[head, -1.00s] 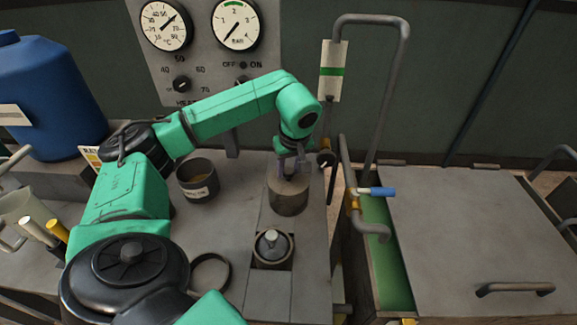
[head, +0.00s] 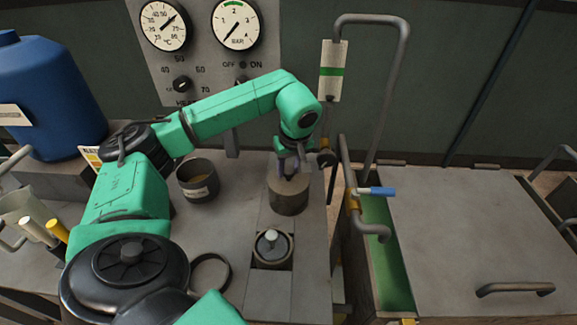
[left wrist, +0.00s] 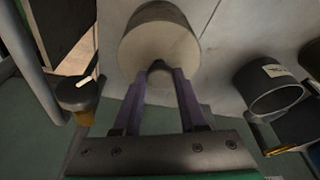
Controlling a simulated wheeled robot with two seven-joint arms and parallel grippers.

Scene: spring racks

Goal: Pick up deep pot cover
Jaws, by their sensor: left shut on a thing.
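The deep pot cover (left wrist: 158,45) is the round, pale grey top of a short cylinder. In the head view, the cylinder (head: 288,199) stands on the bench right of centre. My left gripper (head: 291,174) points down at it from above. In the left wrist view, the gripper's two fingers (left wrist: 160,76) are shut on the small knob of the cover. The fingers partly hide the knob. I cannot tell whether the cover is apart from the body below it. My right gripper is not in view.
A knobbed lid (head: 271,244) sits in a square opening in front. A dark labelled pot (head: 198,180) stands to the left, with a black ring (head: 211,272) nearer. A bent pipe (head: 401,75) and a lidded tank (head: 470,235) lie to the right. Gauges are behind.

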